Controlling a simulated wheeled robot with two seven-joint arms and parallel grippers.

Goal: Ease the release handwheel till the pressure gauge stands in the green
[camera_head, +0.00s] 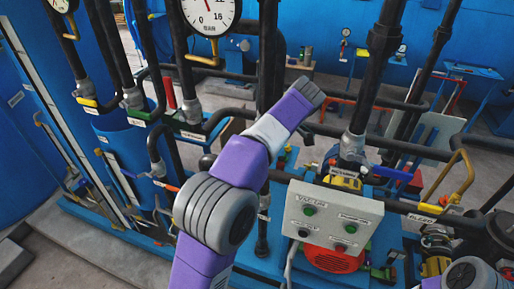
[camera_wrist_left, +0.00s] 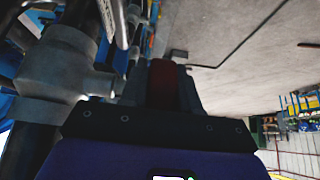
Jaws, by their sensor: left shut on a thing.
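A round white pressure gauge (camera_head: 212,14) is cut off by the top edge of the head view. Its red needle points up, and no green band shows in the visible part. My left gripper (camera_wrist_left: 163,88) shows in the wrist view with dark fingers shut on a dark red piece (camera_wrist_left: 160,84), which looks like part of the release handwheel. The rest of the wheel is hidden by the fingers and gripper body. My right gripper is out of view.
A grey control box (camera_head: 333,222) with green buttons stands right of my left arm. Black pipes (camera_head: 385,60) run upright and across. A yellow lever handle (camera_head: 452,180) stands at the right. In the wrist view a grey pipe fitting (camera_wrist_left: 65,72) is close on the left, with open floor (camera_wrist_left: 240,50) to the right.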

